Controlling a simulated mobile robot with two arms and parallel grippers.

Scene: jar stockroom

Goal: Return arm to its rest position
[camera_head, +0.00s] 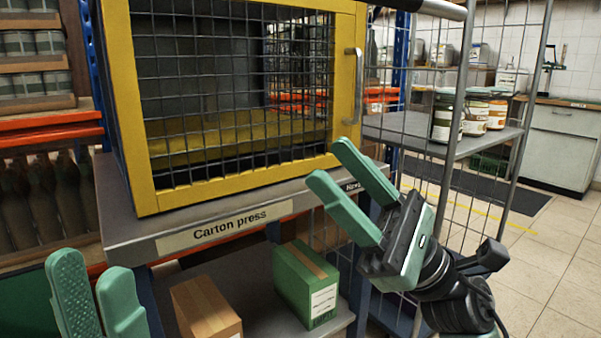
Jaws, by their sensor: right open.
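My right gripper (339,174) is in front of the right end of the carton press shelf. Its two green fingers are spread apart with nothing between them. My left gripper (92,279) shows at the lower left, with its two green fingers pointing up and a gap between them. No object shows in that gap. The rest of the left gripper is below the picture's edge.
The carton press (240,181), a yellow-framed mesh cage with a handle (354,86), stands on a grey shelf. A green box (305,283) and a brown box (205,308) sit below. A wire trolley (480,145) holding jars (447,117) stands right. Floor is clear far right.

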